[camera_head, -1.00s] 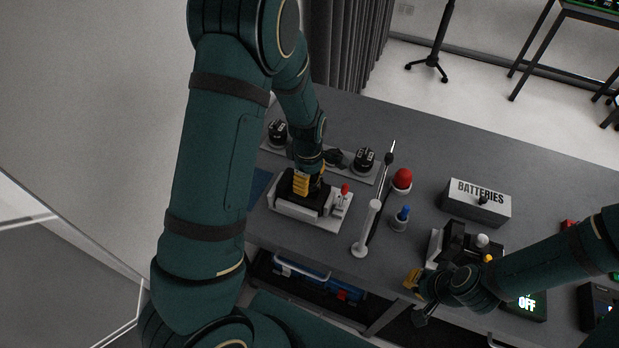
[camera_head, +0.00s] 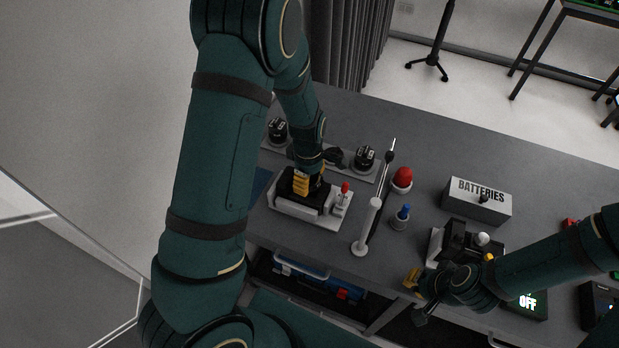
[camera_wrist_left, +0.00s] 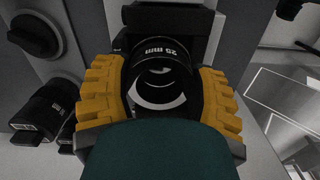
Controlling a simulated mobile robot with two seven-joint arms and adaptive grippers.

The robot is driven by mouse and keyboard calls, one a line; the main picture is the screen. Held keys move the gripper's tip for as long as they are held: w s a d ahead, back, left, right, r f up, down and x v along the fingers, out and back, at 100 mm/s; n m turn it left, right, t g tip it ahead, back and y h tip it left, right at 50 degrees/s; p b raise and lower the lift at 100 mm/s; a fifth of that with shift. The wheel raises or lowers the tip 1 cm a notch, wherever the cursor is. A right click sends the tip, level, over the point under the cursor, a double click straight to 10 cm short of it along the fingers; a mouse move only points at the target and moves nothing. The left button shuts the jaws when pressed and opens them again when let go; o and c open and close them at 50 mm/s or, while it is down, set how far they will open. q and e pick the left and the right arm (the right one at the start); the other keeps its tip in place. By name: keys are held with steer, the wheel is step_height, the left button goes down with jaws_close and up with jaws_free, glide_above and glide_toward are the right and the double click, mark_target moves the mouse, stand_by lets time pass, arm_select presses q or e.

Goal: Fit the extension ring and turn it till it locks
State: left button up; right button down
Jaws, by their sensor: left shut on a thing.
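A black ring marked "25 mm" (camera_wrist_left: 160,55) sits between the yellow pads of my left gripper (camera_wrist_left: 158,95) in the left wrist view. In the head view my left gripper (camera_head: 308,186) is low over a white-and-black fixture (camera_head: 300,209) and shut on the ring, which its fingers mostly hide. I cannot tell whether the ring is seated. Two black cylindrical pieces (camera_head: 278,131) (camera_head: 364,159) stand on a grey strip behind. My right gripper (camera_head: 414,294) is at the table's front edge, fingers apart and empty.
A white post (camera_head: 367,228), a red-domed button (camera_head: 402,179) and a blue-topped piece (camera_head: 402,217) stand right of the fixture. A box labelled BATTERIES (camera_head: 477,200) is further right. A black-and-white device (camera_head: 458,243) is beside my right gripper. The table's back right is clear.

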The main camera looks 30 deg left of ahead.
arm_select(q)
steer(key=shift+f, duration=0.35)
arm_select(e)
steer(key=shift+f, duration=0.15)
stand_by(1.2)
arm_select(q)
steer(key=m, duration=0.3)
arm_select(e)
steer(key=shift+f, duration=0.1)
stand_by(0.3)
arm_select(q)
steer(key=m+b, duration=0.1)
steer(key=m, duration=0.1)
steer(key=shift+m, duration=0.4)
arm_select(e)
steer(key=shift+f, duration=0.2)
arm_select(q)
steer(key=shift+m, duration=0.3)
